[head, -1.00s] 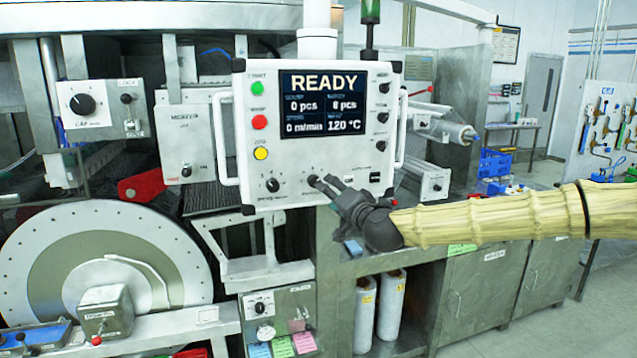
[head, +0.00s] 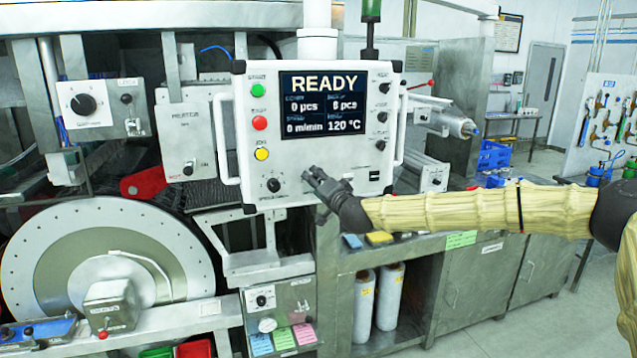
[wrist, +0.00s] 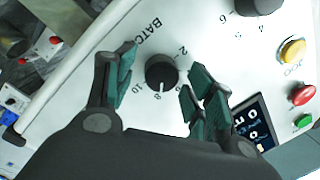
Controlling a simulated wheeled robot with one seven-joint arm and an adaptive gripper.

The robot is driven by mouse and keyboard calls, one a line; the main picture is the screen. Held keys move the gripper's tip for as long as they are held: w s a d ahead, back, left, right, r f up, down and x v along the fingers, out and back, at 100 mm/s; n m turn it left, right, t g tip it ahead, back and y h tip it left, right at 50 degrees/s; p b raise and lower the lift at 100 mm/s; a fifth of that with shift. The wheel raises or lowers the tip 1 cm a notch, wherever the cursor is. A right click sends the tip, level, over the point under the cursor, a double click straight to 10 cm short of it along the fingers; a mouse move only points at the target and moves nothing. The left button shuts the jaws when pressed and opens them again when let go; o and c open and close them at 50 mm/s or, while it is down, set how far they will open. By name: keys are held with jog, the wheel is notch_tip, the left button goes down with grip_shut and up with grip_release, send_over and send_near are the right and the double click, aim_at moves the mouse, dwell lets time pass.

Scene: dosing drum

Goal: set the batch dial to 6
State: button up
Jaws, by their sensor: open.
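The batch dial (wrist: 161,73) is a round black knob on the white control panel (head: 215,140). In the wrist view its white mark points down the picture, at about 8 on the printed scale. In the head view my gripper hides the dial. My gripper (head: 310,177) is at the lower middle of the panel. In the wrist view my gripper (wrist: 158,88) is open, with its dark green finger pads on either side of the knob and visible gaps to it. The screen (head: 323,105) reads READY, 0 pcs, what looks like 8 pcs, 0 m/min and 120 °C.
Another black knob (head: 273,185) is left of my gripper on the panel. Green (head: 257,90), red (head: 260,123) and yellow (head: 261,154) buttons line the panel's left side. Small black switches (head: 383,117) line its right side. A steel bench (head: 410,250) stands below right.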

jog(key=c, duration=1)
jog(key=shift+n+b, duration=0.3)
jog(key=shift+n, duration=0.1)
jog(key=shift+r+n+h+b, duration=0.15)
jog(key=shift+n+h+b, duration=0.35)
jog(key=shift+n+b, duration=2.55)
jog(key=shift+n+p, duration=0.6)
jog(key=shift+n, duration=0.25)
